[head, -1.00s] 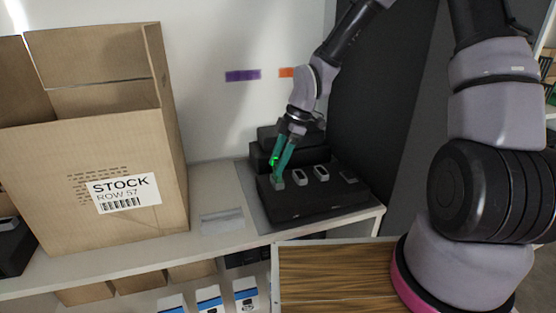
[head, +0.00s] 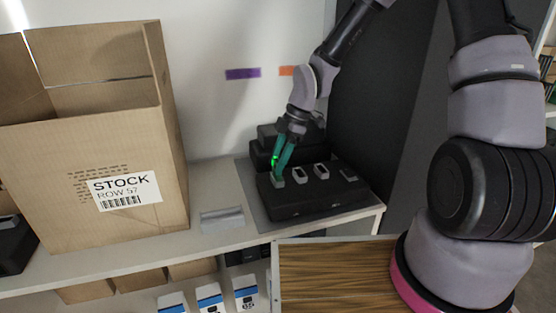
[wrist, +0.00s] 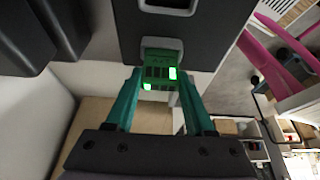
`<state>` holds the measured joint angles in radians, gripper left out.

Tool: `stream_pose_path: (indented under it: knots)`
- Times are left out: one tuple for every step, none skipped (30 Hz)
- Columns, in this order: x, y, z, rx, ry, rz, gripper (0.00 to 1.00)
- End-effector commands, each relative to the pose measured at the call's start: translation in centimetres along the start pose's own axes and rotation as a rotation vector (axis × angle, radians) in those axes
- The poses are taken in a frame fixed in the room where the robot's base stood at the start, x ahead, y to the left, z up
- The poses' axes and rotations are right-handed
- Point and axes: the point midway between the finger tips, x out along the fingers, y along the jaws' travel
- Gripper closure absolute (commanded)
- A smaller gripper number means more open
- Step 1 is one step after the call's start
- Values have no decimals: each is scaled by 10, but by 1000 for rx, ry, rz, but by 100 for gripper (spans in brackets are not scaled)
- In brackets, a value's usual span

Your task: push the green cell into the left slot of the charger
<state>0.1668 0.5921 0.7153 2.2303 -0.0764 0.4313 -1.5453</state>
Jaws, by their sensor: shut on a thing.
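The black charger (head: 316,199) stands on the shelf top, with several pale-rimmed slots in a row on its upper face. My gripper (head: 281,166) is at the leftmost slot (head: 277,182), its teal fingers pointing down. In the wrist view, my gripper (wrist: 162,95) is shut on the green cell (wrist: 160,72), which has bright green lights. The cell's far end meets the pale rim of the slot (wrist: 162,44); how deep it sits cannot be told. In the head view the fingers mostly hide the cell (head: 275,160).
A large open cardboard carton (head: 90,140) stands left of the charger on the shelf (head: 130,255). A dark panel (head: 385,110) rises close on the right. A wood-topped surface (head: 335,277) is in front.

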Motion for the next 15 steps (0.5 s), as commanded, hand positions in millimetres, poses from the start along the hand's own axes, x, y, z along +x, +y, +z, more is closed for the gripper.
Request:
stream_pose_path:
  knots:
    - [2,0,1,1,1,-2,100]
    - [2,0,1,1,1,-2,100]
    - [3,0,1,1,1,-2,100]
    - [3,-1,1,2,1,-3,100]
    - [4,-1,2,2,1,-3,100]
    - [4,-1,2,2,1,-3,100]
    - [5,-1,2,2,1,-3,100]
    - [6,-1,2,2,1,-3,100]
    - [6,-1,3,2,1,-3,100]
    - [7,-1,3,2,1,-3,100]
    - [7,-1,3,2,1,-3,100]
    - [8,-1,4,2,1,-3,100]
    - [9,-1,4,2,1,-3,100]
    - [9,-1,4,2,1,-4,100]
    - [10,-1,4,2,1,-4,100]
